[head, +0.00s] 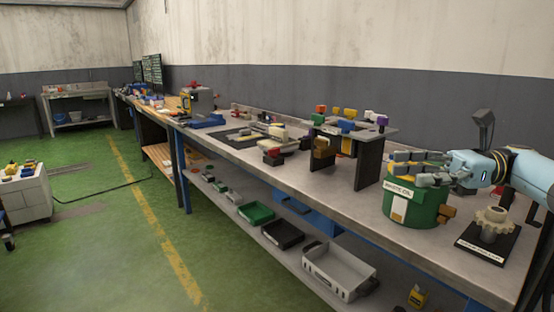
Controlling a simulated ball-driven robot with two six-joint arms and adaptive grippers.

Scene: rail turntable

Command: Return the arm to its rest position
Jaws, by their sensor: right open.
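My right arm (515,170), pale blue with dark bands, comes in from the right edge over the bench. Its grey right gripper (418,168) is open, with its fingers pointing left just above or at the rim of a green round container (425,212). The fingers hide part of the container's top, and I cannot tell whether they touch it. The container has a white label and yellow blocks at its top. My left gripper is not in view.
A pale gear on a dark plate (492,232) stands right of the container, below my arm. A grey raised stand (372,165) with coloured blocks is to the left. The long bench (330,205) has clear surface along its front. Bins (338,270) sit on the lower shelf. Green floor lies open at left.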

